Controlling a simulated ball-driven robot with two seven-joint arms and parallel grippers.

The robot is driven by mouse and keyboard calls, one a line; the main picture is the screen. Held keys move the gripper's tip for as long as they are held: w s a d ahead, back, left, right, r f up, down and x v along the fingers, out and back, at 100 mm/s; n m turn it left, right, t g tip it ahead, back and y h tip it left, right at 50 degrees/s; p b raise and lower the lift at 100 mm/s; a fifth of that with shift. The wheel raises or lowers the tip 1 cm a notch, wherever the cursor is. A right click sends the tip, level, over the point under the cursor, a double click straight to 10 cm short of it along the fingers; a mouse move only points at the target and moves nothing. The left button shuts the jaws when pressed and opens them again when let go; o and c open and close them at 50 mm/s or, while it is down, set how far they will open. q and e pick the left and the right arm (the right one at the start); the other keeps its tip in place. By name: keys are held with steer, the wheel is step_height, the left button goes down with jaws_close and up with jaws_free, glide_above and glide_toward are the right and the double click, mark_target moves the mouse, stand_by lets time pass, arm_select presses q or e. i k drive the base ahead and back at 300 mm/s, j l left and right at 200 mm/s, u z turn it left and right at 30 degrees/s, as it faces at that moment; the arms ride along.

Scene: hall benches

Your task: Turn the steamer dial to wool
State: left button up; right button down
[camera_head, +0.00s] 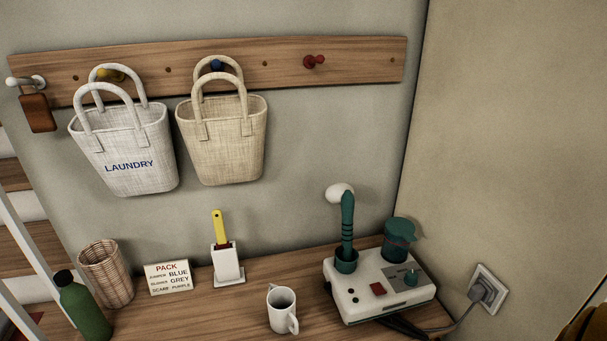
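The steamer (368,292) is a white box on the right part of the wooden bench, near the wall corner. Its dial (405,276) is a small teal knob on the right of the top face, on a grey plate; the marks around it are too small to read. A red square button (377,289) sits left of the dial. A teal handheld wand (347,222) with a pale round head stands upright in a teal holder at the left. A teal lidded tank (399,238) stands at the back right. Neither of my grippers shows in this view.
A white mug (282,310) stands left of the steamer. A grey plug (486,291) sits in the right wall socket, its cord running toward the steamer. A brush holder (228,265), pack sign (168,278), basket (106,274) and green bottle (83,308) stand farther left. Bags hang above.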

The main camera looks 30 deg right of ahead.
mark_target(411, 279)
steer(key=z, duration=1.6)
